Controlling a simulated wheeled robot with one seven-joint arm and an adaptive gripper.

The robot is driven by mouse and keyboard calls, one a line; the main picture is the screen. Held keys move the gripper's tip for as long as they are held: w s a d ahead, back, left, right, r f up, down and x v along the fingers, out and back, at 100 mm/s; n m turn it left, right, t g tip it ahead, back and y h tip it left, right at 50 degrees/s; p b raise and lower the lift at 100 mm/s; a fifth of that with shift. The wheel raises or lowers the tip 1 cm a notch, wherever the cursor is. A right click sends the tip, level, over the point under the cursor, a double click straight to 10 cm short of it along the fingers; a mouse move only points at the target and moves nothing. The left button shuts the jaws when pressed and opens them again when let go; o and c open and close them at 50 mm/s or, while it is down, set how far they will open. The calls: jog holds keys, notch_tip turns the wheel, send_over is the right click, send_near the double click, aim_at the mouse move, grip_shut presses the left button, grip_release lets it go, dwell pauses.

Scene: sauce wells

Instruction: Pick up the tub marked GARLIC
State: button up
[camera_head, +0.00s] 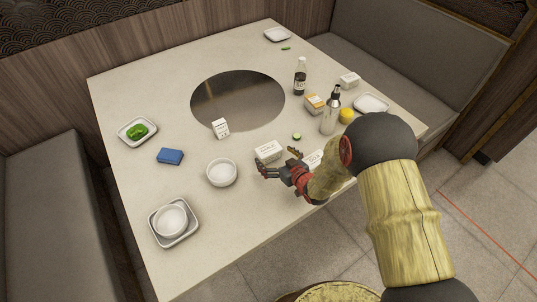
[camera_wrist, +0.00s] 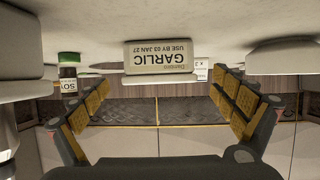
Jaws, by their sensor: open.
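The white tub marked GARLIC (camera_wrist: 160,58) shows upside down in the wrist view, its label facing my gripper. In the head view, the white tub (camera_head: 268,151) just ahead of my gripper appears to be this one; its label is not readable there. My gripper (camera_head: 277,159) is open at the table's near side, fingers spread towards the tub. In the wrist view, my gripper's fingers (camera_wrist: 163,88) stand left and right with the tub between them in the picture. Nothing is held. I cannot tell whether the fingertips reach past its front face.
Another white tub (camera_head: 315,158) is partly hidden by my arm. A white bowl (camera_head: 222,172) stands left of my gripper. A small white carton (camera_head: 221,128) stands by the dark round plate (camera_head: 237,100).

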aim_at(269, 151)
jog(key=b+x, duration=0.1)
jog(key=x, duration=0.3)
jog(key=shift+w+a+b, duration=0.15)
jog(key=shift+w+b, duration=0.15)
jog(key=shift+c, duration=0.4)
jog(key=c, duration=1.4)
